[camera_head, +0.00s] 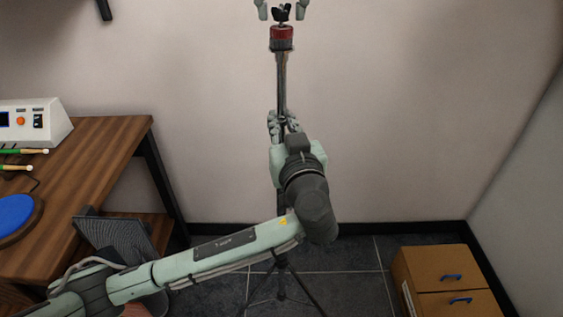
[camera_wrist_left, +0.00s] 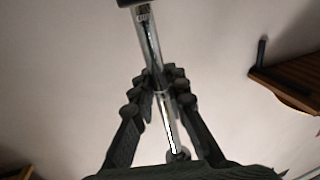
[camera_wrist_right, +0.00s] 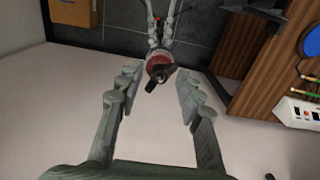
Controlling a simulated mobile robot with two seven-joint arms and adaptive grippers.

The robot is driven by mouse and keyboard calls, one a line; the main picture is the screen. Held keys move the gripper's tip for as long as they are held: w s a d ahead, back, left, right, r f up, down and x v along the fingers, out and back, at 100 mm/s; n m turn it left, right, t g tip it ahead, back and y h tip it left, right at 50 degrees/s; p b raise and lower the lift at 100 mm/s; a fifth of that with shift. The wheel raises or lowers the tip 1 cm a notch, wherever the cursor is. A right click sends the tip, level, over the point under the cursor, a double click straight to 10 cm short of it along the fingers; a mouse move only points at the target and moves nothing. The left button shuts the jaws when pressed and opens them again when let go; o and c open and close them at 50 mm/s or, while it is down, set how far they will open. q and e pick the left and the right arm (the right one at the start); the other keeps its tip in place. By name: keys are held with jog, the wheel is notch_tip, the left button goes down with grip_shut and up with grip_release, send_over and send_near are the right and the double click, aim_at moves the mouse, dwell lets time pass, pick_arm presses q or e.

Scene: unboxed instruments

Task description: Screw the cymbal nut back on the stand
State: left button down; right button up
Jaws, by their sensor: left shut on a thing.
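The cymbal stand (camera_head: 281,85) stands upright against the wall side, with a red felt (camera_head: 281,38) near its top. The black wing nut (camera_head: 282,12) sits at the top above the felt. It also shows in the right wrist view (camera_wrist_right: 160,75) over the red felt (camera_wrist_right: 157,61). My right gripper (camera_head: 282,8) is above the stand, its fingers apart on either side of the nut, with clear gaps in the right wrist view (camera_wrist_right: 158,84). My left gripper (camera_head: 283,124) is shut on the stand's pole; its fingers close round the chrome tube (camera_wrist_left: 151,52) in the left wrist view.
A wooden table (camera_head: 100,160) at the left carries a white device (camera_head: 35,122), drumsticks (camera_head: 22,151) and a blue pad (camera_head: 14,212). A wooden drawer box (camera_head: 440,275) stands on the floor at the right. The wall is behind the stand.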

grip_shut()
